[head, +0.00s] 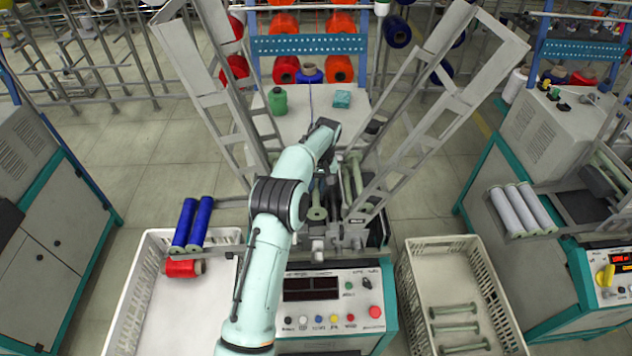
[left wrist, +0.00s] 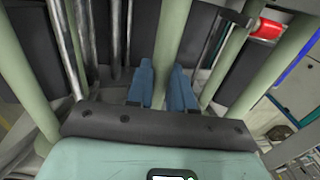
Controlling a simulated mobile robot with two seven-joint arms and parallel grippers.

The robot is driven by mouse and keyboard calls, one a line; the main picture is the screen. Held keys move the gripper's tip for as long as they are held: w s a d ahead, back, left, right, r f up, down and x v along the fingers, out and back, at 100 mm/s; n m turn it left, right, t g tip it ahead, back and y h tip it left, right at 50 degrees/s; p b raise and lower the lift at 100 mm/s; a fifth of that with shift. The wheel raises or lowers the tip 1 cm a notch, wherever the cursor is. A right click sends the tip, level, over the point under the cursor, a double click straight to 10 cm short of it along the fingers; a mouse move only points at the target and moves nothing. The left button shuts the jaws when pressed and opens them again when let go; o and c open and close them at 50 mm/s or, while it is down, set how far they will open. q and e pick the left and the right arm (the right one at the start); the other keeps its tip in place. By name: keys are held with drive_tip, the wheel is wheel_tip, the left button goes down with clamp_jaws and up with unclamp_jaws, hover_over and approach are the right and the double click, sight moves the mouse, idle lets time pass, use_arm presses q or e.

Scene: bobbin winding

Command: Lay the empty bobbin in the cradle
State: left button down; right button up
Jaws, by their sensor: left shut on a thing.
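My left gripper (left wrist: 160,85) has its two blue fingers closed around a pale green bare bobbin (left wrist: 174,40) in the left wrist view. In the head view my left arm reaches over the front of the winding machine, and the gripper (head: 319,188) is partly hidden behind the arm. A pale green flanged bobbin end (head: 317,213) shows just below it, among the machine's rollers and cradle parts (head: 345,226). I cannot tell whether the bobbin touches the cradle. My right gripper is not in view.
A white crate (head: 405,275) at right holds several empty green bobbins (head: 455,310). The white crate (head: 128,290) at left has blue bobbins (head: 192,222) and a red one (head: 184,268) by its back edge. Tall grey frame arms (head: 205,80) rise on both sides of the cradle.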

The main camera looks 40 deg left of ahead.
use_arm(q)
drive_tip(key=shift+f, duration=0.25)
drive_tip(key=shift+f, duration=3.2)
drive_tip(key=c, duration=0.9)
unclamp_jaws()
drive_tip(key=shift+r, duration=0.1)
drive_tip(key=r, duration=0.4)
drive_tip(key=d+r, duration=0.1)
drive_tip(key=r, duration=0.3)
drive_tip(key=w+r, duration=0.1)
drive_tip(key=r, duration=0.4)
drive_tip(key=shift+w+d+r, duration=0.1)
drive_tip(key=shift+d, duration=0.05)
